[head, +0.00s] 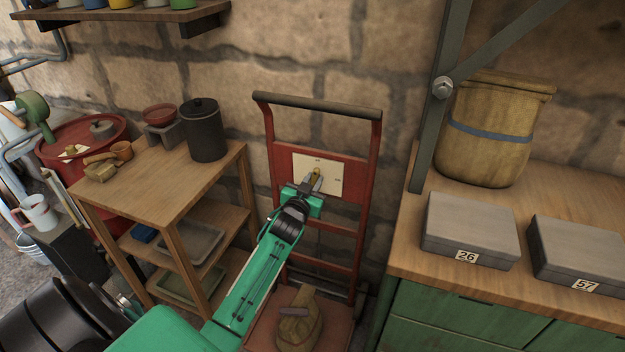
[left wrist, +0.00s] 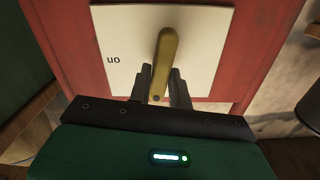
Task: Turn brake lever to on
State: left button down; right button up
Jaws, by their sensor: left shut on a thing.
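A brass-coloured brake lever (head: 317,174) sits on a cream plate (head: 303,162) fixed to a red upright frame. In the left wrist view the lever (left wrist: 165,60) runs nearly along the picture's vertical, slightly tilted. The plate (left wrist: 120,30) carries an upside-down "on" mark to the left, and the lever does not point at it. My left gripper (left wrist: 158,95) is shut on the lever's near end, one finger on each side. In the head view the left gripper (head: 311,186) covers part of the lever and plate. The small marks there are too blurred to read. My right gripper is not in view.
The red hand-truck frame (head: 350,165) stands against the stone wall, with a sack (head: 299,322) at its foot. A wooden shelf table (head: 150,190) is at the left. A workbench (head: 405,240) with grey boxes (head: 468,228) and a barrel-like container (head: 490,135) is at the right.

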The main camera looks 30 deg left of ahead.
pick_arm(q)
jog(key=m+p, duration=0.1)
jog(key=m, duration=0.2)
jog(key=shift+d+m+p, duration=0.15)
jog(key=shift+m+p, duration=0.15)
jog(key=shift+p, duration=0.1)
jog(key=m+p, duration=0.1)
jog(key=m, duration=0.2)
jog(key=shift+w+d+f+m, duration=0.1)
jog(key=shift+m, duration=0.2)
jog(key=m, duration=0.8)
jog(key=shift+d+f+m+p, duration=0.15)
jog(key=shift+f+m+p, duration=0.15)
jog(key=shift+f, duration=0.05)
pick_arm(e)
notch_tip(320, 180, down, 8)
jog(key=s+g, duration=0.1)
pick_arm(q)
jog(key=shift+m, duration=0.3)
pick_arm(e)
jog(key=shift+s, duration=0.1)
pick_arm(q)
jog(key=c, duration=1.3)
grip_release()
